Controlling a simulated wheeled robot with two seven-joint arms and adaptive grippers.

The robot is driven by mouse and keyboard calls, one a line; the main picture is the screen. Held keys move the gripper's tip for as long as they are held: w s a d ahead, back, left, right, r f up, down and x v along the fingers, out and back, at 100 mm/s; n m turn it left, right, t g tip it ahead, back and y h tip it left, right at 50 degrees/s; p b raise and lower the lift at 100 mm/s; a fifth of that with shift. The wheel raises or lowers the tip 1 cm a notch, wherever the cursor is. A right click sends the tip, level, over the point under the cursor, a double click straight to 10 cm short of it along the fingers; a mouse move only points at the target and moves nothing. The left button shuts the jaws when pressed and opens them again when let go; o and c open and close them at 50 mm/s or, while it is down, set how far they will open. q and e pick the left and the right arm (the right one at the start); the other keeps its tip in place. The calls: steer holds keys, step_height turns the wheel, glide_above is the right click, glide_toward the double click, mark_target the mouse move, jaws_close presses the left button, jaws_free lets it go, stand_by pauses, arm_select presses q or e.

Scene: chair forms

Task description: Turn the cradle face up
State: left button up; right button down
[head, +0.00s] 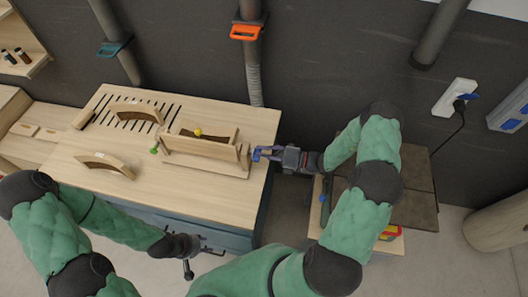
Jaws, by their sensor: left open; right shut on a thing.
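A pale wooden frame with long side boards and an upright end board, which looks like the cradle (205,147), is on the right part of the wooden bench top (200,200). From this view I cannot tell for sure which face is up. My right gripper (258,153) comes in from the right and is shut at the frame's right end, its blue fingertips at the end board. My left gripper (188,269) is open and empty, low in front of the bench's front edge, away from the frame.
Two curved wooden pieces (106,163) (137,112) lie on the bench, one by a slotted panel (108,117). A green knob (154,150) and a yellow knob (197,132) are by the frame. A brown-topped stand (415,190) is at right. The front of the bench top is clear.

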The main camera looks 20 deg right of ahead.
stand_by(0.7)
steer(key=c, duration=1.1)
jaws_free()
steer(key=shift+d, duration=0.1)
steer(key=v, duration=1.2)
steer(key=shift+f, duration=0.15)
